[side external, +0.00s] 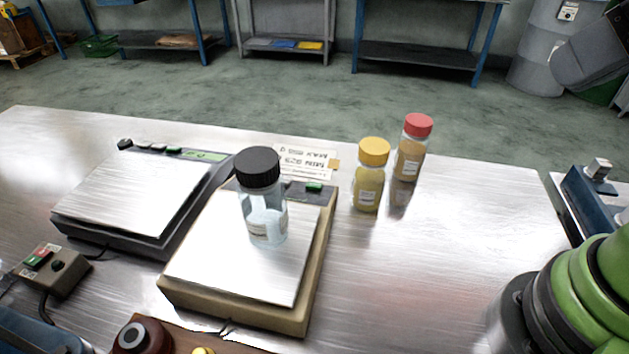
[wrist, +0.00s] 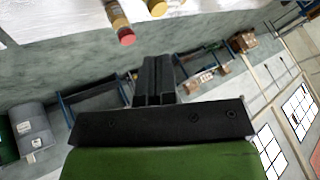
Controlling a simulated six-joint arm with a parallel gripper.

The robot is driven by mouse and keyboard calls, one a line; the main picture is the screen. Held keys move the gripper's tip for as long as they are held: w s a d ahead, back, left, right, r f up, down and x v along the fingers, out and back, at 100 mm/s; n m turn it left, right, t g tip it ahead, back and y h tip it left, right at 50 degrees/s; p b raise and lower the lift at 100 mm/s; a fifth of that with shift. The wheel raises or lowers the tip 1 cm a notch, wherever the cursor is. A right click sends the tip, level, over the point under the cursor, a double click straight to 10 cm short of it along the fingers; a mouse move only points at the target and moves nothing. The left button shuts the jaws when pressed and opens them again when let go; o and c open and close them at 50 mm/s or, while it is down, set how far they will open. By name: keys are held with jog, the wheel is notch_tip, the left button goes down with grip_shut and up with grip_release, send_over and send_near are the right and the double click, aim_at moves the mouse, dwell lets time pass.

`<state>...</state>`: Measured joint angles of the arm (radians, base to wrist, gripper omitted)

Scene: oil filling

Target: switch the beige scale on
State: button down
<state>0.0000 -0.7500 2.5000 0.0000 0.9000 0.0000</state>
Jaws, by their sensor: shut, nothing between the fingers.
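The beige scale (side external: 314,277) stands on the metal table in the side external view, with a bright weighing plate. A clear jar with a black lid (side external: 263,205) stands upright on the plate and hides part of the scale's far edge. A small green display (side external: 314,187) shows on that far edge; its reading and the buttons are too small or hidden to tell. My gripper (wrist: 155,64) shows in the wrist view, its two dark fingers together and empty. It points past the table edge towards the room, and the scale is not in that view.
A dark scale (side external: 105,236) stands left of the beige one. A yellow-capped bottle (side external: 369,180) and a red-capped bottle (side external: 411,150) stand to its right. A switch box (side external: 52,268) lies at the left.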

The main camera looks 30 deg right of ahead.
jog(key=n+g+h, duration=0.2)
jog(key=n+h, duration=0.2)
jog(key=n, duration=0.2)
send_over(314, 186)
jog(key=w+d, duration=0.4)
notch_tip(314, 186, down, 16)
jog(key=shift+a+f+g, duration=0.3)
jog(key=shift+a, duration=0.1)
jog(key=shift+s+a+f, duration=0.35)
jog(key=shift+f, duration=1)
jog(key=shift+s+a+f, duration=0.4)
jog(key=shift+f, duration=1)
jog(key=shift+s+a+f, duration=0.35)
jog(key=shift+f, duration=1)
jog(key=shift+s+a+f, duration=0.1)
jog(key=shift+f, duration=0.3)
